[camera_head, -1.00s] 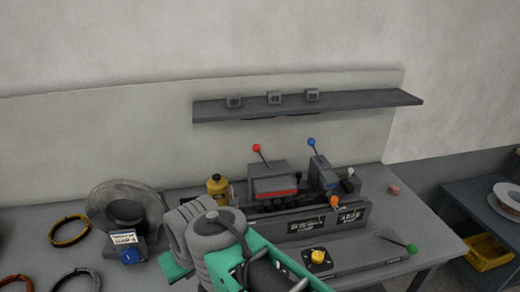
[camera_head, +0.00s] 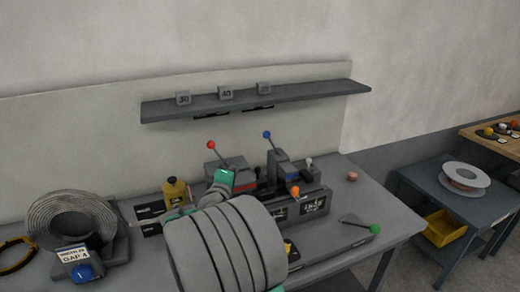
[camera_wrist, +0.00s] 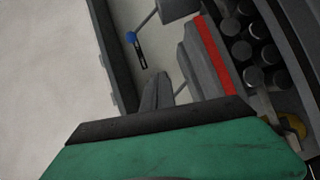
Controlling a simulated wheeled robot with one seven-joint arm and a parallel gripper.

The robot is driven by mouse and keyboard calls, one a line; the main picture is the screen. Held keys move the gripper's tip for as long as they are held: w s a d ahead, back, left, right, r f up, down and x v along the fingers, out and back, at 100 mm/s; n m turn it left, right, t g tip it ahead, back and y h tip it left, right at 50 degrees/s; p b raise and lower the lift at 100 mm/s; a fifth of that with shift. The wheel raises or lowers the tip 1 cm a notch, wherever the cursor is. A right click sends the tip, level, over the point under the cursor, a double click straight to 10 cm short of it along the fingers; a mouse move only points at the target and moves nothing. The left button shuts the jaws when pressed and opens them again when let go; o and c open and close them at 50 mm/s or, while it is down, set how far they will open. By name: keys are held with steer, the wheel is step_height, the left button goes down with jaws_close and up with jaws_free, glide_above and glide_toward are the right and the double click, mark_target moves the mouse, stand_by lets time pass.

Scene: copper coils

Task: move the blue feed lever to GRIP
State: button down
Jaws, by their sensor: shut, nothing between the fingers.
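The blue-knobbed feed lever (camera_head: 267,135) stands up from the right-hand grey block of the bench machine (camera_head: 310,208), leaning to the left at its top. Its blue knob (camera_wrist: 131,38) also shows in the wrist view, at the upper left, beyond my fingertips and apart from them. My gripper (camera_wrist: 162,88) is shut and empty in the wrist view. In the head view my arm hides most of it and part of the machine's left side. I cannot read any GRIP marking.
A red-knobbed lever (camera_head: 211,145) stands left of the blue one, close to my arm. An orange knob (camera_head: 295,191) and a green-knobbed lever (camera_head: 375,229) are on the right. A yellow bottle (camera_head: 175,192) stands left. A shelf (camera_head: 300,92) hangs above.

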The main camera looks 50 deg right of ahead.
mark_target(272, 144)
steer(key=d+n+h, duration=0.1)
steer(key=s+d+r+n+h, duration=0.1)
steer(key=n, duration=0.1)
steer(key=shift+s+d+t, duration=0.1)
steer(key=shift+d+t, duration=0.2)
steer(key=shift+d, duration=0.05)
steer(key=shift+d, duration=0.1)
steer(key=p+x, duration=0.1)
steer(key=x, duration=0.3)
steer(key=p+x, duration=0.2)
steer(key=x, duration=0.3)
steer(key=shift+r, duration=0.2)
steer(key=d+p, duration=0.1)
steer(key=d, duration=0.2)
steer(key=d+p, duration=0.1)
steer(key=shift+s+d+r+p, duration=0.25)
steer(key=shift+s+p, duration=0.05)
steer(key=shift+s, duration=0.05)
